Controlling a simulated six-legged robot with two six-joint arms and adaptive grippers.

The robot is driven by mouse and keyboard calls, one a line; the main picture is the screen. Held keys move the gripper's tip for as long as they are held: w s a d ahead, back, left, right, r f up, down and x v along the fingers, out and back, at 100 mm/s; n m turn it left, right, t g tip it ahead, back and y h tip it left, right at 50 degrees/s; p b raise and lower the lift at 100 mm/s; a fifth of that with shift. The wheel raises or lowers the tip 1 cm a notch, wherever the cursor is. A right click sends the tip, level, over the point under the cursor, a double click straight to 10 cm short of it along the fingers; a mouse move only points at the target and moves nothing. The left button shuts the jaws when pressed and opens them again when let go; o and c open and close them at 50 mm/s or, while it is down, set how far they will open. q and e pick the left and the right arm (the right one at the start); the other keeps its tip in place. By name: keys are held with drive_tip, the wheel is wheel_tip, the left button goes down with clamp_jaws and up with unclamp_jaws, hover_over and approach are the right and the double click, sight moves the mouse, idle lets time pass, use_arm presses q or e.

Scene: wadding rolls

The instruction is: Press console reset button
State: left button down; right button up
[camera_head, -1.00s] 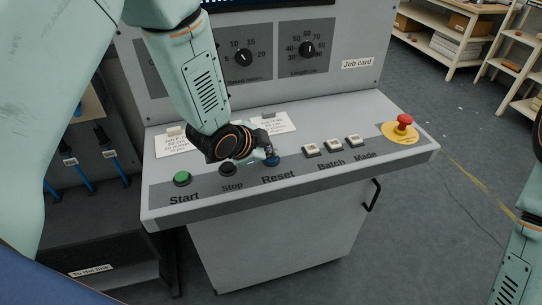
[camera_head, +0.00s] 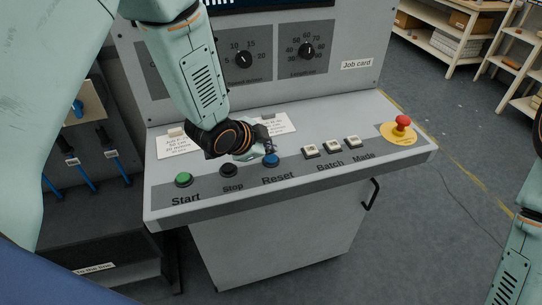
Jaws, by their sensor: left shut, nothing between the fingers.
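The blue reset button (camera_head: 271,161) sits on the sloping top of the grey console (camera_head: 400,160), above the printed word "Reset". My left gripper (camera_head: 268,148) is shut and empty. Its fingertips are just above and behind the blue button in the picture and overlap its upper edge; I cannot tell if they touch it. The black stop button (camera_head: 229,171) and the green start button (camera_head: 183,180) are to the left. My right arm shows at the right edge, but its gripper is out of view.
A red emergency knob (camera_head: 402,122) stands on a yellow disc farther right. Two paper cards lie behind my left gripper. Dials (camera_head: 243,59) are on the upright panel.

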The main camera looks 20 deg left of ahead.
sight(269, 159)
use_arm(q)
drive_tip(key=shift+r+p, duration=1.95)
drive_tip(key=shift+r, duration=0.55)
drive_tip(key=shift+f, duration=0.1)
